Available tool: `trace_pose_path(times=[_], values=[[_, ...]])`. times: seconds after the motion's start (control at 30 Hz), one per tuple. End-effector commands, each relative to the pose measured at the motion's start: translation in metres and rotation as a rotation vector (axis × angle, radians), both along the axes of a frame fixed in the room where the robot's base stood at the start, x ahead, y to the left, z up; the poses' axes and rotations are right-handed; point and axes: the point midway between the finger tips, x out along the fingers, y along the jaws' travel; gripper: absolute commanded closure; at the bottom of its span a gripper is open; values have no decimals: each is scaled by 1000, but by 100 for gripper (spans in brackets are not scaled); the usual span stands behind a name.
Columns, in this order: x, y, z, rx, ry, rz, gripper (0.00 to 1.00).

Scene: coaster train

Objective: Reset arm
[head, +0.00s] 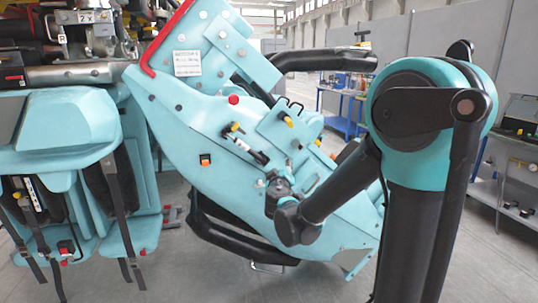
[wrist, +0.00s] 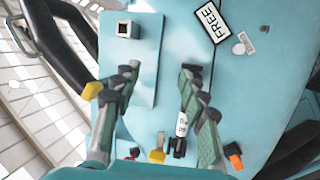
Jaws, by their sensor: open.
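My gripper (wrist: 160,82) is open and empty in the wrist view, its two green-grey fingers apart over a turquoise panel (wrist: 178,50). Between and below the fingers are a small black-and-white cylinder (wrist: 181,125) and a yellow knob (wrist: 157,156). In the head view my arm bends down from the right, and my gripper (head: 278,184) is close to the tilted turquoise coaster seat part (head: 205,120). I cannot tell whether it touches. The black-and-white cylinder (head: 250,151) also shows there, left of the gripper.
The turquoise train seats with black straps (head: 120,190) stand at left. A black padded bar (head: 320,60) sticks out above my gripper, and another black bar (head: 240,240) runs below. A blue workbench (head: 343,108) stands behind. Grey floor is open at lower left centre.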

Motion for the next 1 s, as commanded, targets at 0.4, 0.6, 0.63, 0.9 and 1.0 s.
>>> trace_pose_path(times=[0.4, 0.6, 0.63, 0.9, 1.0], values=[[-144, -198, -139, 315, 581, -453, 57], [-237, -200, -202, 500, 887, -476, 57], [-248, -196, -209, 525, 924, -468, 57], [-297, -169, -232, 651, 1089, -395, 57], [-299, -167, -233, 655, 1097, -389, 57]])
